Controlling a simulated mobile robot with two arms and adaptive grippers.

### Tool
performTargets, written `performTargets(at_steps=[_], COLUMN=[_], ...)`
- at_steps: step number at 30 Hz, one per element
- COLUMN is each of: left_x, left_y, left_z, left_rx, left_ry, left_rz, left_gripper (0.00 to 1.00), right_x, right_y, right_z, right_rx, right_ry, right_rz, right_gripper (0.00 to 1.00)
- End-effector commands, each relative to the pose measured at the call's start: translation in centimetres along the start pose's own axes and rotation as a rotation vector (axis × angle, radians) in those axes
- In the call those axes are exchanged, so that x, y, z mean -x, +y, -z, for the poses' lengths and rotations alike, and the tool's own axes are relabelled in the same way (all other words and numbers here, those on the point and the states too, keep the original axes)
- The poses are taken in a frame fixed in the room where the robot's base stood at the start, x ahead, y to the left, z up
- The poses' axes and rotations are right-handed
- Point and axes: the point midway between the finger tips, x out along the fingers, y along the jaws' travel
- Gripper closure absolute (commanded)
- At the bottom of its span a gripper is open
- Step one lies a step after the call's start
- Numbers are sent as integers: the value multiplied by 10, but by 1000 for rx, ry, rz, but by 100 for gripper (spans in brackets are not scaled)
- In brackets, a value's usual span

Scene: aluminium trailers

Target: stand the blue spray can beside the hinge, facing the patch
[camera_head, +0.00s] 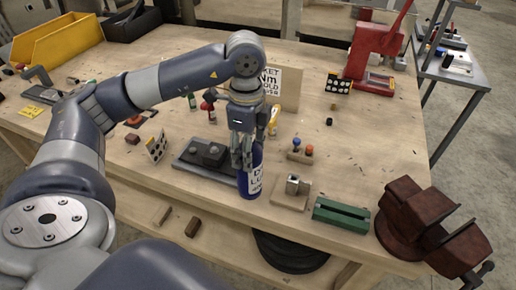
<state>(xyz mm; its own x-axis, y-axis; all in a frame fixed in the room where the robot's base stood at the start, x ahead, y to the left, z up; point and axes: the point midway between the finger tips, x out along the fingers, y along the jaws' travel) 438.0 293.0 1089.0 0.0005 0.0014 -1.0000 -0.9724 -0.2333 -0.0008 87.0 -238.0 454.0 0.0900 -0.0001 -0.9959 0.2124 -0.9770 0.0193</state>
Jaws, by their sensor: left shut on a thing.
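The blue spray can (251,183) with a white label stands upright near the middle front of the wooden workbench. My left gripper (243,152) comes down from above and is shut on its upper part, hiding the top. The can is at the right end of a dark grey plate with raised blocks (205,158), which may be the hinge; I cannot tell whether they touch or whether the can's base rests on the bench. I cannot tell which thing is the patch. My right gripper is not in view.
Right of the can are a small metal block on a wooden base (291,192), a green channel (341,214) and a brown vise (408,222). Behind are a wooden holder with coloured knobs (300,152) and a red press (371,54). The right-middle bench is mostly clear.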

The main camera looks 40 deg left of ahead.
Motion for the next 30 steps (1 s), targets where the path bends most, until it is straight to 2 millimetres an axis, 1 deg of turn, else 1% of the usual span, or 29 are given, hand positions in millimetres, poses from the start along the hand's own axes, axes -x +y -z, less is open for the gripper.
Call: performTargets(at_steps=[1,3,8,14,17,23,27,28,29,30], left_x=[3,1,-5,-30,-37,-38,-43,-42,-41,-41], left_y=[-7,-14,-20,-20,-21,-21,-20,-20,-20,-20], left_z=[7,12,16,16,16,16,16,16,16,16], left_rx=[-2,-2,0,0,-1,-1,-1,-1,-1,-1], left_ry=[2,2,0,-1,0,1,1,0,0,0], left_rz=[-1,-1,-2,-3,0,1,1,0,0,-1], left_gripper=[100,100,100,100,100,100,100,42,36,27], right_x=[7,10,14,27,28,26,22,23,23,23], right_y=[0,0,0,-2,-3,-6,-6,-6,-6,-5], right_z=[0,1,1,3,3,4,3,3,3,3], right_rx=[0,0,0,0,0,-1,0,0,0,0], right_ry=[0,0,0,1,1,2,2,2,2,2], right_rz=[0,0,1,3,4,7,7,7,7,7], right_gripper=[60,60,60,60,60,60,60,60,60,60])
